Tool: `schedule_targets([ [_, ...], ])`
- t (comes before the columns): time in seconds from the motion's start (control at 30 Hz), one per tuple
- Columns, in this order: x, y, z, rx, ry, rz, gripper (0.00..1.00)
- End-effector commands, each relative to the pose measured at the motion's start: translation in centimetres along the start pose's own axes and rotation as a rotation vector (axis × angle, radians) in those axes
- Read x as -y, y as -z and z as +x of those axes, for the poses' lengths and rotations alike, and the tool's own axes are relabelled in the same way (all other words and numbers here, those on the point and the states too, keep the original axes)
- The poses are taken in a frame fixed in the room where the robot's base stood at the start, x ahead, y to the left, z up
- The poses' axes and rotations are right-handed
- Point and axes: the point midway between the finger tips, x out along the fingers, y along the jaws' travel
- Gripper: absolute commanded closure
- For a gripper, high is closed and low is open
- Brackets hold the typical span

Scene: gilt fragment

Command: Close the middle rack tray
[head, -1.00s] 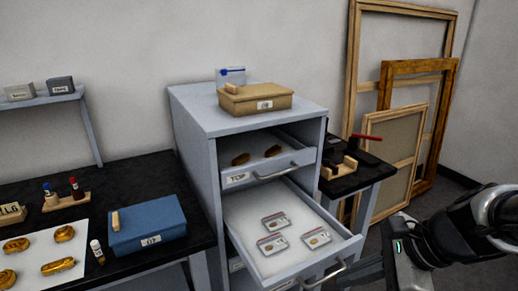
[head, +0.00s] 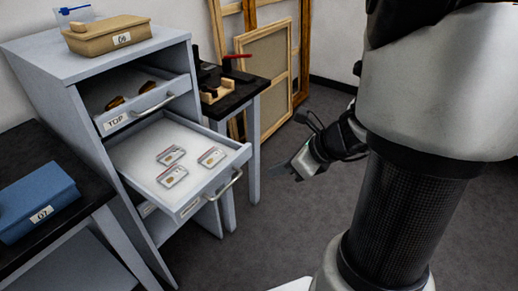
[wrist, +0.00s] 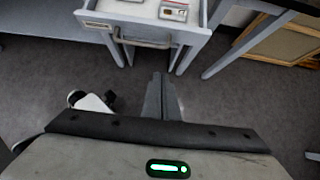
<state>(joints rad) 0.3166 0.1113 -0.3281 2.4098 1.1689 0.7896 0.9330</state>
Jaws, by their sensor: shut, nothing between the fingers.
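The middle rack tray (head: 150,150) is pulled out from the grey cabinet (head: 60,60). Several small labelled packets (head: 172,177) lie in it, each with a brown piece. Its handle (head: 226,188) is on the front face. The tray front also shows in the wrist view (wrist: 130,22), with its handle (wrist: 142,42). My gripper (head: 275,172) is to the right of the tray front, apart from it. In the wrist view my gripper's fingers (wrist: 162,98) are together, empty, pointing toward the tray front without touching it.
The top tray (head: 145,105), labelled TOP, sits above, with brown pieces inside. A tan box (head: 105,35) stands on the cabinet. A blue box (head: 38,200) is on the black table at left. A black side table (head: 240,95) and framed panels (head: 265,85) stand behind. Floor before the tray is clear.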

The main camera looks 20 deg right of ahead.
Motion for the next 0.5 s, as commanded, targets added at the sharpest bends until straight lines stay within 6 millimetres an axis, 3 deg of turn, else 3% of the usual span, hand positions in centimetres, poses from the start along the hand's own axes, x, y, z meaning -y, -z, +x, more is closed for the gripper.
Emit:
schedule_targets([
  [0.03, -0.1, 0.4, 1.4, -0.002, -0.004, -0.001, 1.0],
  [0.3, -0.1, 0.4, 7.3, -0.003, -0.004, -0.002, 1.0],
  [0.5, -0.1, -1.3, 9.8, 0.0, -0.002, -0.006, 1.0],
])
